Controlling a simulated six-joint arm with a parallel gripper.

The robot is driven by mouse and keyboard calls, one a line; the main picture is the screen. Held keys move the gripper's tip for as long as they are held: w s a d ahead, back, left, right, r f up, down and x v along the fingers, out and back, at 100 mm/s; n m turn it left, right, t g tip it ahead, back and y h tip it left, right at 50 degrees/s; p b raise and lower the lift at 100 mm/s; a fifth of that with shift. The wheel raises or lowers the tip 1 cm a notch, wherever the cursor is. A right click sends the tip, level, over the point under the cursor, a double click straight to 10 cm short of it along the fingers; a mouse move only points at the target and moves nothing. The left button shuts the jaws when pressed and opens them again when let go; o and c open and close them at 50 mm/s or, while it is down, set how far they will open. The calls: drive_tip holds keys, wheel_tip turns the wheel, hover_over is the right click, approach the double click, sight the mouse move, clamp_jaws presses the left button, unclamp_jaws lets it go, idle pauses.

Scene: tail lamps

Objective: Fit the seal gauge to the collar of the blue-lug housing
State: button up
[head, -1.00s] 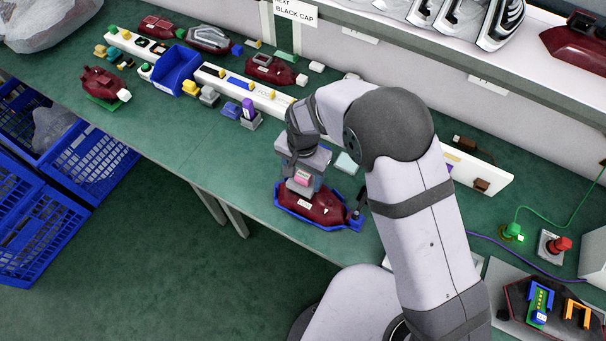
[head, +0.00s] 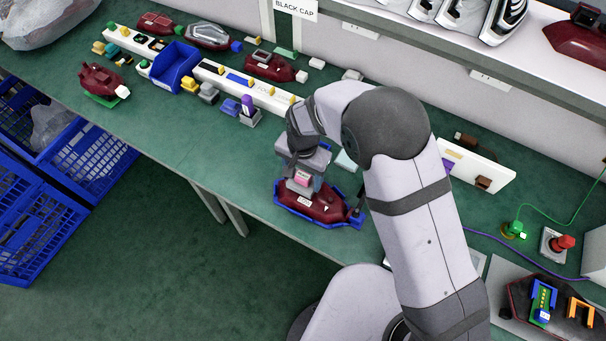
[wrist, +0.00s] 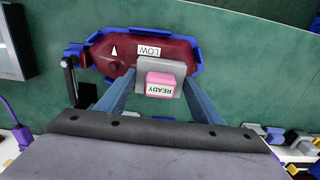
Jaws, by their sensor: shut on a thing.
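My gripper (head: 303,178) is shut on the seal gauge (wrist: 149,66), a small grey block with a pink face reading READY. Its pink face also shows in the head view (head: 302,181). In the wrist view the gauge lies between my two blue-grey fingers, over the near edge of a dark red housing (wrist: 112,50) labelled LOW. That housing (head: 325,209) sits in a blue-edged cradle (head: 293,212) under my gripper. Whether the gauge touches it, and its collar, I cannot tell. Another dark red housing (head: 210,37) with a blue lug (head: 236,46) lies at the back.
A black lever (wrist: 69,80) stands beside the cradle. A blue bin (head: 175,66), white racks (head: 245,90) and small coloured blocks fill the left rear bench. A white panel (head: 478,168) stands right of my arm. Bench left of the cradle is clear.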

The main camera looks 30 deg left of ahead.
drive_tip(key=shift+f+b, duration=0.3)
drive_tip(key=shift+f, duration=0.2)
drive_tip(key=o, duration=1.2)
drive_tip(key=shift+c, duration=0.2)
drive_tip(key=shift+r+b, duration=1.05)
drive_tip(key=shift+r, duration=2.65)
